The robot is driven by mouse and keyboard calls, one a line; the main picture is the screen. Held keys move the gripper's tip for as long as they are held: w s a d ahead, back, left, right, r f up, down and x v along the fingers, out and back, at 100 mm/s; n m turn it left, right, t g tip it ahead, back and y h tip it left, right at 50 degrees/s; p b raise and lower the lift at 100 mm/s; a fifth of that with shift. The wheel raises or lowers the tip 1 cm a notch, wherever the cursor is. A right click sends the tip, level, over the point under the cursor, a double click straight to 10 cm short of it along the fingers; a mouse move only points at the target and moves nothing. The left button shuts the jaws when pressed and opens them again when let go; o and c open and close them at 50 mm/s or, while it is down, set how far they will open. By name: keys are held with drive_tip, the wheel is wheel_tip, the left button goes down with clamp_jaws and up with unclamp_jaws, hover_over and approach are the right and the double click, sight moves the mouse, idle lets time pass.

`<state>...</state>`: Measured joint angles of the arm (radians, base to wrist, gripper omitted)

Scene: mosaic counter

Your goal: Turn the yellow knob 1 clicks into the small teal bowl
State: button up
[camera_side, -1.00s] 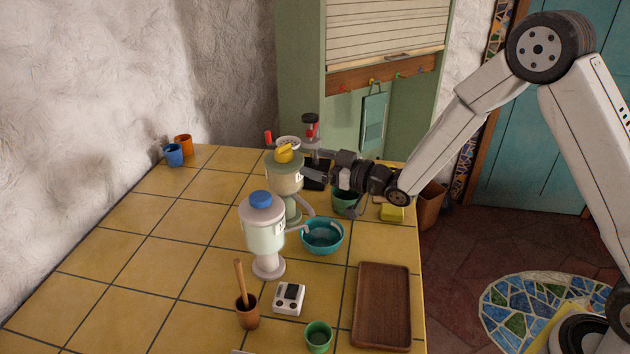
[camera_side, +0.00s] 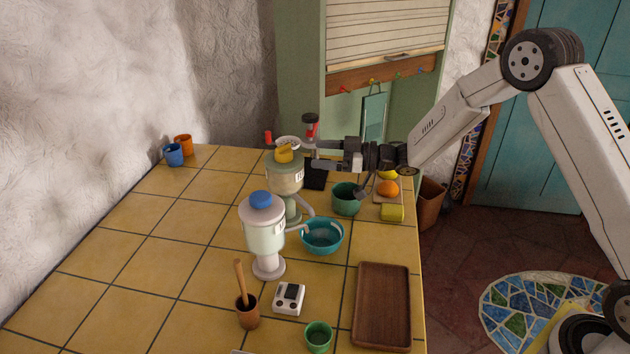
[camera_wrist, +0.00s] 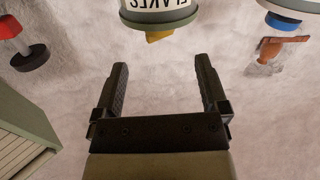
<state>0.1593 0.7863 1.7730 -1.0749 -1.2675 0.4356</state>
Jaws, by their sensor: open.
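The yellow knob (camera_side: 284,153) sits on top of the rear dispenser (camera_side: 284,180), whose label reads FLAKES in the wrist view. In that view, which is upside down, the knob (camera_wrist: 160,36) lies ahead of the fingertips, between their lines. My gripper (camera_side: 313,163) is open and empty, to the right of the knob and apart from it; it also shows in the wrist view (camera_wrist: 160,63). The teal bowl (camera_side: 339,245) stands on the tiles at the dispensers' spouts. Its contents cannot be made out.
A second dispenser with a blue knob (camera_side: 261,200) stands in front. A green pot (camera_side: 346,200), orange fruit (camera_side: 387,189) and yellow sponge (camera_side: 392,213) are at right. A brown tray (camera_side: 382,308) lies in front.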

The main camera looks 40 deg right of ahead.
sight(291, 153)
drive_tip(key=shift+w+a, duration=0.1)
drive_tip(key=shift+x, duration=3.75)
clamp_jaws()
drive_tip(key=shift+a+m+t+h, duration=0.1)
drive_tip(key=shift+m+t+h, duration=0.4)
drive_tip(key=shift+t+h, duration=0.1)
drive_tip(key=shift+a+r+m+t+h, duration=0.15)
drive_tip(key=shift+m+t+h, duration=1.1)
drive_tip(key=shift+h, duration=0.35)
drive_tip(key=shift+m+h, duration=0.25)
drive_tip(key=shift+h, duration=0.05)
drive_tip(key=shift+t+h, duration=0.25)
drive_tip(key=shift+h, duration=0.05)
